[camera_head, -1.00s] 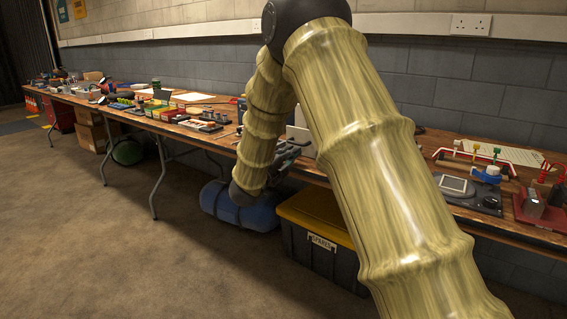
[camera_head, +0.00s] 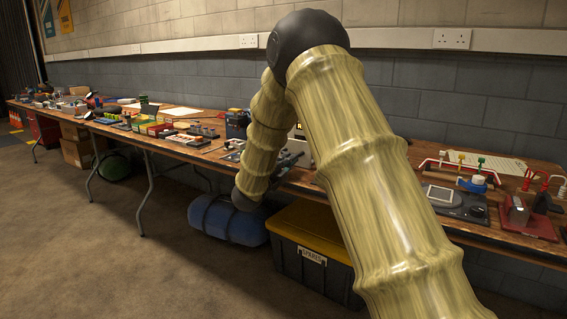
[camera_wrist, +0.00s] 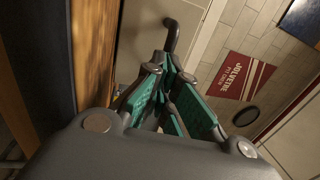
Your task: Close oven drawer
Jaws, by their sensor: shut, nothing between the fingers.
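No oven drawer can be made out for certain. In the wrist view, a dark bent handle (camera_wrist: 171,36) stands out from a pale flat panel (camera_wrist: 146,22); I cannot tell whether this belongs to the oven drawer. My gripper (camera_wrist: 165,72), with green finger pads, is shut and empty, just short of the handle in the picture; contact cannot be told. In the head view my gripper (camera_head: 287,163) is at the bench's front edge, partly hidden by my arm. A pale upright thing (camera_head: 303,146) shows behind it, mostly covered by my arm.
A long wooden bench (camera_head: 205,150) crowded with small devices runs along the block wall. Metal table legs (camera_head: 147,195) stand left. The floor (camera_head: 90,260) in front is clear.

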